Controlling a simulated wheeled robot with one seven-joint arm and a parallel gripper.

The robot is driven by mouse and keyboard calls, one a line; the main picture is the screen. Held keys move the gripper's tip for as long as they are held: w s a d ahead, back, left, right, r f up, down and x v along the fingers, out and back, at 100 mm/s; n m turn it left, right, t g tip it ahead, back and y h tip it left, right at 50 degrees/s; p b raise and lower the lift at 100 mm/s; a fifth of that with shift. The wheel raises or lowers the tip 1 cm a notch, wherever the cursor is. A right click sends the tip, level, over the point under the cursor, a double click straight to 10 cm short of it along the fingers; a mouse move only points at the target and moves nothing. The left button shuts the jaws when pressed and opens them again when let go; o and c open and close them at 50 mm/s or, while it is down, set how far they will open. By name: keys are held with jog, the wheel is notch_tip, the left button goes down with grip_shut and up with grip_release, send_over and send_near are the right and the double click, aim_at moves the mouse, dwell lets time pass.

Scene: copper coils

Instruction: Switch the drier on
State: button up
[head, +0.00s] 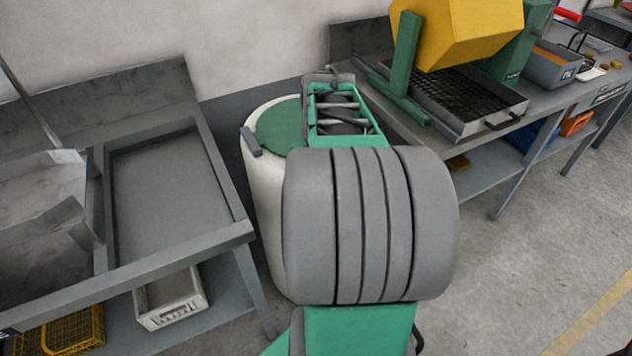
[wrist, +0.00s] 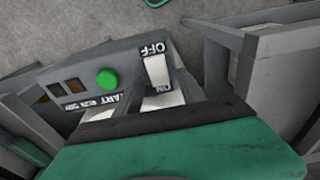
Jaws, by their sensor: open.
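The drier's likely body is a white drum (head: 262,205) with a green lid, left of my arm in the head view. A grey control panel (wrist: 75,72) fills the upper left of the wrist view, its lettering upside down. It carries a white rocker switch (wrist: 157,71) between the words OFF and ON, and a round green button (wrist: 107,80). I cannot tell which way the rocker is tipped. My gripper (head: 338,108) is open at the drum's right side in the head view, close to the panel in the wrist view. My arm hides part of the drum.
A grey bench with a shallow tray (head: 172,185) stands left of the drum. At right, another bench (head: 480,175) carries a yellow machine (head: 458,35) on a green frame. Open floor (head: 525,240) lies at the right.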

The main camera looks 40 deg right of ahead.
jog(key=r, duration=0.7)
jog(key=shift+s+a+r, duration=0.1)
jog(key=shift+s+r, duration=0.25)
jog(key=shift+s, duration=0.05)
